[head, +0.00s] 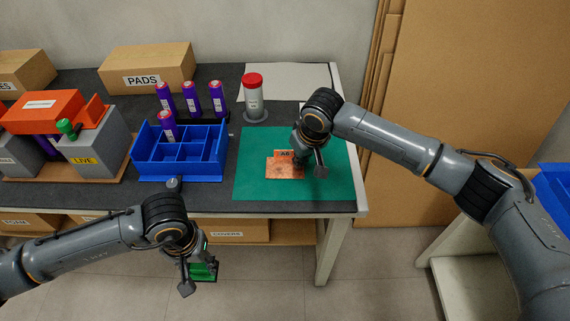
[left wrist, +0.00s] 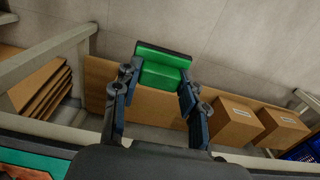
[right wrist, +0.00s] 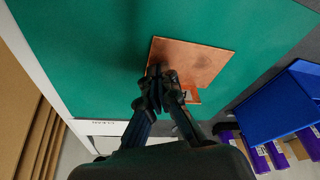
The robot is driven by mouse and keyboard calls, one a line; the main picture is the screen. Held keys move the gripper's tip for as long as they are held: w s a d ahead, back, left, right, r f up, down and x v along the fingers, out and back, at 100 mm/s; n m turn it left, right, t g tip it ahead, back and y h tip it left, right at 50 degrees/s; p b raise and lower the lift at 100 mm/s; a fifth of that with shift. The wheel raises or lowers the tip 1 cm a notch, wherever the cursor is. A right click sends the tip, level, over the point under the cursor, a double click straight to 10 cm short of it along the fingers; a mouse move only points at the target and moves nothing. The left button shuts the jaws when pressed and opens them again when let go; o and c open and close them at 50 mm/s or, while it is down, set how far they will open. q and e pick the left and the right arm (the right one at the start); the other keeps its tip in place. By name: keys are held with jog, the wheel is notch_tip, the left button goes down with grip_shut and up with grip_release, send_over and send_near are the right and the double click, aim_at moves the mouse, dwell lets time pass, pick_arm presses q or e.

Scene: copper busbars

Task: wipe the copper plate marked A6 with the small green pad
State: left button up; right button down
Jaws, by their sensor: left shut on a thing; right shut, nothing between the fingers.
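The copper plate marked A6 (head: 284,170) lies flat on the green mat (head: 250,140); in the right wrist view the plate (right wrist: 200,62) shows a blotchy surface. My right gripper (right wrist: 163,85) is shut with nothing between its fingers, its tips at the plate's edge near the label; whether they touch it I cannot tell. My left gripper (left wrist: 158,90) is shut on the small green pad (left wrist: 162,72), which hangs in front of the table above the floor. In the head view the pad (head: 204,271) is partly behind the left gripper.
A red-capped container (head: 253,95) stands behind the mat. A grey block marked LIVE (head: 100,145) is at the left. Cardboard sheets (head: 470,100) stand at the right.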

pick_arm(q)
jog(key=shift+r, duration=0.1)
